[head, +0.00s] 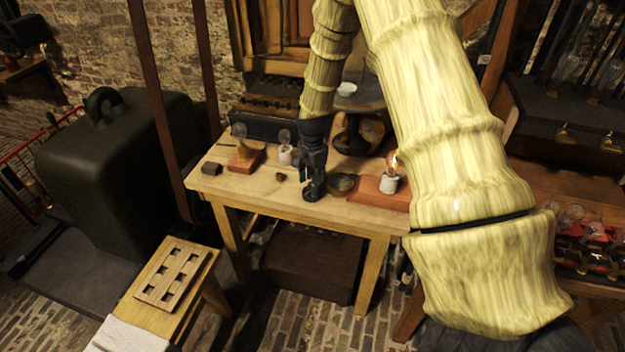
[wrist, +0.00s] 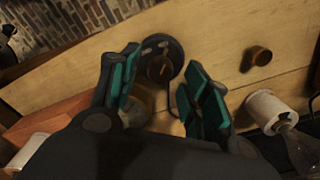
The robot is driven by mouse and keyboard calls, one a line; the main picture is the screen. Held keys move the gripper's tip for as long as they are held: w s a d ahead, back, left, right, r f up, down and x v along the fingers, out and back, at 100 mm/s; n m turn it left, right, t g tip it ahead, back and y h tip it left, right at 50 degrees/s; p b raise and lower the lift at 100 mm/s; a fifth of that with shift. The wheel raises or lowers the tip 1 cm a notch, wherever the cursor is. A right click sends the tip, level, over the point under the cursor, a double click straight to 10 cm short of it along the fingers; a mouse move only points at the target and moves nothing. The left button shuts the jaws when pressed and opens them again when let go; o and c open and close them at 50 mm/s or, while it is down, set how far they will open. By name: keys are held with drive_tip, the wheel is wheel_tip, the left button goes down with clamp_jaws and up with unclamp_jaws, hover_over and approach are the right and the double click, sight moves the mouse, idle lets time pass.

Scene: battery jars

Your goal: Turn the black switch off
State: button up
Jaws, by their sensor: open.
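The black switch (wrist: 160,58) shows in the wrist view as a round dark base with a raised middle on the pale wooden table. My gripper (wrist: 165,88) is open, with its teal-padded fingers on either side of the space in front of the switch. I cannot tell whether a finger touches it. In the head view my gripper (head: 311,178) points down over the table's front part and mostly hides the switch. A lit bulb (head: 394,161) glows in a white holder on a red-brown board (head: 366,187) to the right of my gripper.
A small brown knob (head: 280,177) lies left of my gripper. The table's front edge is near.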

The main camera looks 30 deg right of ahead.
drive_tip(key=shift+f, duration=0.35)
drive_tip(key=c, duration=1)
